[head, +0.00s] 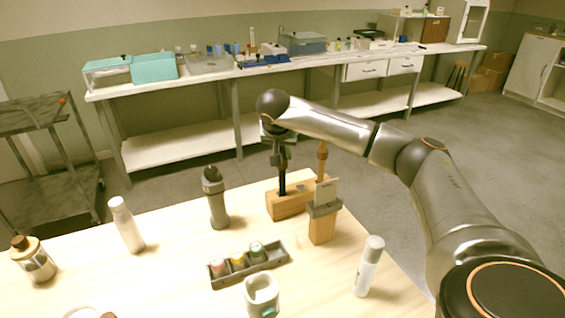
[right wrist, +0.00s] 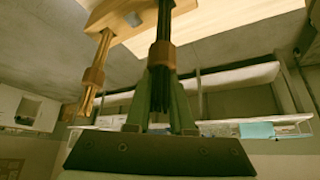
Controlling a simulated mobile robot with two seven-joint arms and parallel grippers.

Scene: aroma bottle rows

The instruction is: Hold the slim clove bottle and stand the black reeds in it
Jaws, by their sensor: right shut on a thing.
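A bundle of black reeds (head: 282,180) is upright at the left end of a wooden block (head: 288,206). I cannot tell whether its lower end is in the block. My right gripper (head: 281,158) is above the block, shut on the black reeds; the right wrist view shows the bundle (right wrist: 160,82) with a brown band between the fingers (right wrist: 161,112). Slim bottles on the table are a white one (head: 127,228), a dark grey one (head: 216,203) and a pale one (head: 367,270). Their labels are unreadable, so I cannot tell which is clove. My left gripper is out of view.
A tan reed bundle (head: 321,160) stands at the block's right end, beside a wooden box with a grey top (head: 322,228). A small dark tray (head: 270,265) holds several coloured jars, near a white cup (head: 262,293).

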